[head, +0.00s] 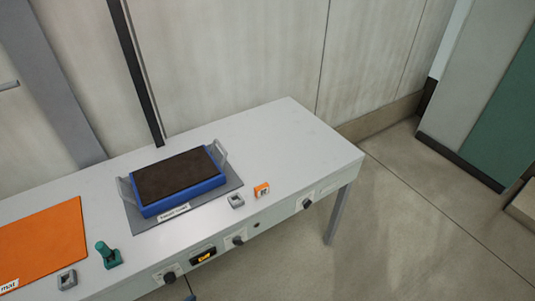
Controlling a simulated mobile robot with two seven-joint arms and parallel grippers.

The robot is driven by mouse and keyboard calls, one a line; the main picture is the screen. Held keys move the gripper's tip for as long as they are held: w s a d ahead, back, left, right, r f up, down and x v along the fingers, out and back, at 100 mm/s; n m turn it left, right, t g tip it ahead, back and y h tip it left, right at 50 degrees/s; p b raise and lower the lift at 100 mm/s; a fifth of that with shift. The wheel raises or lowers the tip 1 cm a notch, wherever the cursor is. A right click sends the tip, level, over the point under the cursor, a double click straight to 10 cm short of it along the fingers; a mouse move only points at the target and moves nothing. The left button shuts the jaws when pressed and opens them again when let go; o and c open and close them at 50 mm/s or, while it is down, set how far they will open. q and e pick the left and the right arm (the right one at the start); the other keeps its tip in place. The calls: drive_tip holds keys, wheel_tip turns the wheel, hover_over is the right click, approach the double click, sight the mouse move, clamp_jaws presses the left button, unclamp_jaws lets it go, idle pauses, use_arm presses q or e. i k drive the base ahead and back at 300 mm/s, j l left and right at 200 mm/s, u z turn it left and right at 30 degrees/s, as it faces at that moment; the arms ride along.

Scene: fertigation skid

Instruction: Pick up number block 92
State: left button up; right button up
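A small orange block with a white face and dark digits (262,190) stands on the grey table (290,135) near its front edge, toward the right end. The digits look like 92 but are too small to read for certain. The block stands apart from the other things, with nothing on top of it. Neither of my grippers is in view.
A small grey square piece (236,201) lies just left of the block. A blue tray with a dark top and grey handles (182,208) stands on a grey mat. An orange mat (45,243), a green piece (108,256) and another grey piece (67,279) are further left. The table's right end is clear.

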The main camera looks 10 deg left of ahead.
sight(263, 189)
drive_tip(key=i+l, duration=0.45)
drive_tip(key=i, duration=0.25)
drive_tip(key=i+l+u, duration=0.25)
drive_tip(key=u, duration=0.2)
drive_tip(key=i+l+u, duration=0.3)
drive_tip(key=l+u, duration=0.15)
drive_tip(key=u, duration=0.35)
